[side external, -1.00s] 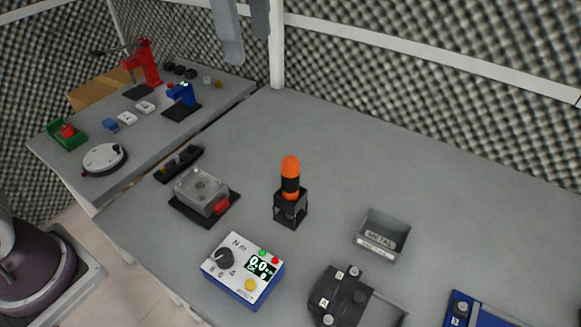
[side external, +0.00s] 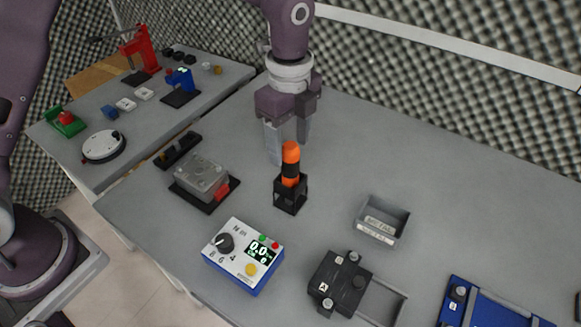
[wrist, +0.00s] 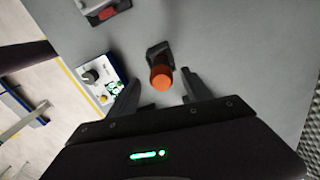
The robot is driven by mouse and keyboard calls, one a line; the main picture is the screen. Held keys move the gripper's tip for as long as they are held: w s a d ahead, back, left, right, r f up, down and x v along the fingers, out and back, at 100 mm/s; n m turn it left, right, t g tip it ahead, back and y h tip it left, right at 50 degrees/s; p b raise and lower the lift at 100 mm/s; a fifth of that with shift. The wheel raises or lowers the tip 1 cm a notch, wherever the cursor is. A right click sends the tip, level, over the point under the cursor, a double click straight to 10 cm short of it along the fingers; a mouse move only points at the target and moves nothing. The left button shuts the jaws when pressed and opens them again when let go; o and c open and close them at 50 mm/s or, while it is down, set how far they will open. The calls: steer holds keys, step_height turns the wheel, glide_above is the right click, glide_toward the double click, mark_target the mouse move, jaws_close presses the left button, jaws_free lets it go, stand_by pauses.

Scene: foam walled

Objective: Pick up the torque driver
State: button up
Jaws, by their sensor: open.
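The torque driver (side external: 291,160) has an orange and black handle and stands upright in a black holder (side external: 290,196) on the grey table. My gripper (side external: 287,148) points down just behind the driver in the side view, its two fingers apart and empty. In the wrist view the orange top of the driver (wrist: 162,77) shows ahead of and between the open fingers (wrist: 160,88). The driver's lower part is hidden inside the holder.
A blue and white torque meter (side external: 244,256) stands in front of the holder. A grey block fixture (side external: 203,178) is to its left. A metal tray (side external: 383,221) and a black device (side external: 338,283) are to the right. The back right of the table is clear.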

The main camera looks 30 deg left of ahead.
mark_target(290, 167)
step_height(290, 167, down, 7)
steer(key=shift+w+f, duration=0.1)
jaws_close()
stand_by(0.3)
